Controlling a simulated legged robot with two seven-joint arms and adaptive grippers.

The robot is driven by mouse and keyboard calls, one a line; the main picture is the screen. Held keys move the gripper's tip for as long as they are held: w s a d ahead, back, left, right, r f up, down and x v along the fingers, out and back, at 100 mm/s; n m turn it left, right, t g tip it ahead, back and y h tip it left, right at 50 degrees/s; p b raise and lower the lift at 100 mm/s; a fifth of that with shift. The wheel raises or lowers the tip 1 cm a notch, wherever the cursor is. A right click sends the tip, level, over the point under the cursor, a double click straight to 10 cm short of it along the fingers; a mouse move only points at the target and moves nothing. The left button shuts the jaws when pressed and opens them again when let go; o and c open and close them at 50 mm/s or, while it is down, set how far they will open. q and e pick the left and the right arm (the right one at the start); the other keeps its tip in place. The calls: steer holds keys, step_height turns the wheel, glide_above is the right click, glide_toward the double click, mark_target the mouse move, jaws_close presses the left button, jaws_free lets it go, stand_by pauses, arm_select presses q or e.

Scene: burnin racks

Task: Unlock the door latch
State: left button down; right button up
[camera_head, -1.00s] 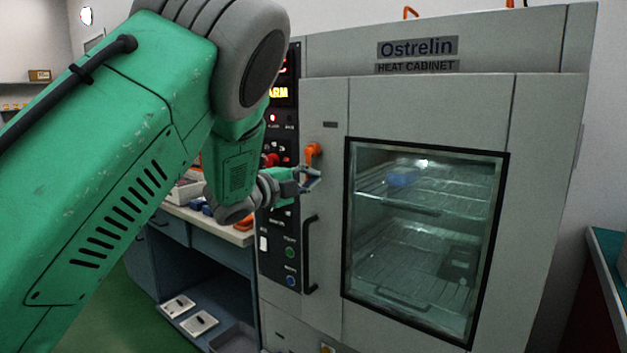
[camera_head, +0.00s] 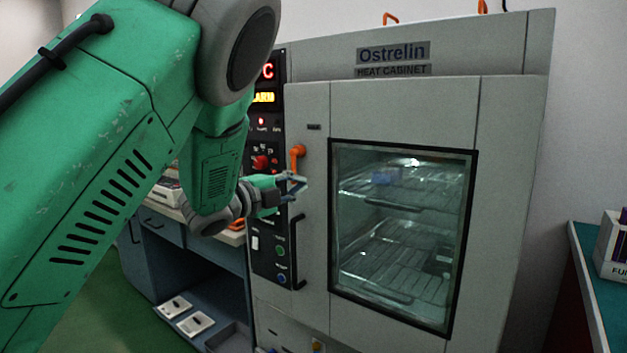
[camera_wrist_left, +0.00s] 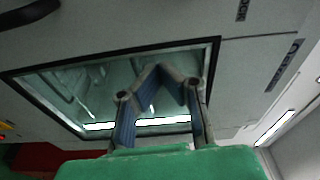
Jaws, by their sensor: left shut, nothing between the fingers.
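The heat cabinet's door (camera_head: 400,110) is closed, with a glass window (camera_head: 400,230) in it. The orange latch handle (camera_head: 297,153) sits at the door's upper left edge, beside the control panel. My left gripper (camera_head: 299,183) is just below the latch in the head view, in front of the door's left edge. Its fingers look shut and empty. I cannot tell whether it touches the latch. In the left wrist view, the gripper's fingertips (camera_wrist_left: 160,70) meet in front of the window; the latch is not seen there. My right gripper is not in view.
A black vertical door handle (camera_head: 299,250) is below my left gripper. The control panel (camera_head: 268,250) has buttons and a red knob (camera_head: 260,162). A blue workbench (camera_head: 165,235) stands at left, and a teal-topped table (camera_head: 600,265) at right.

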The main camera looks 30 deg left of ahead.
arm_select(q)
steer(key=s+a, duration=0.3)
steer(key=a, duration=0.1)
steer(key=s+d+f+n+g+y, duration=0.1)
steer(key=s+d+f+n+g, duration=0.2)
steer(key=f, duration=0.7)
steer(key=s+d+f+n+g+y, duration=0.1)
steer(key=s+f+n+g+y, duration=0.2)
steer(key=f, duration=0.7)
steer(key=s+d+f+n+g, duration=0.1)
steer(key=s+d+f+n, duration=0.3)
steer(key=f, duration=0.6)
steer(key=s+d+f+n+g, duration=0.2)
steer(key=s+f, duration=0.3)
steer(key=s, duration=0.4)
steer(key=s+d+f+n+g, duration=0.2)
steer(key=s+f+n+g, duration=0.2)
steer(key=s, duration=0.5)
steer(key=s+d+f+n+g, duration=0.2)
steer(key=s+f+n+g, duration=0.1)
steer(key=s+f, duration=0.5)
steer(key=shift+s+f+g, duration=0.25)
steer(key=shift+s+g, duration=0.25)
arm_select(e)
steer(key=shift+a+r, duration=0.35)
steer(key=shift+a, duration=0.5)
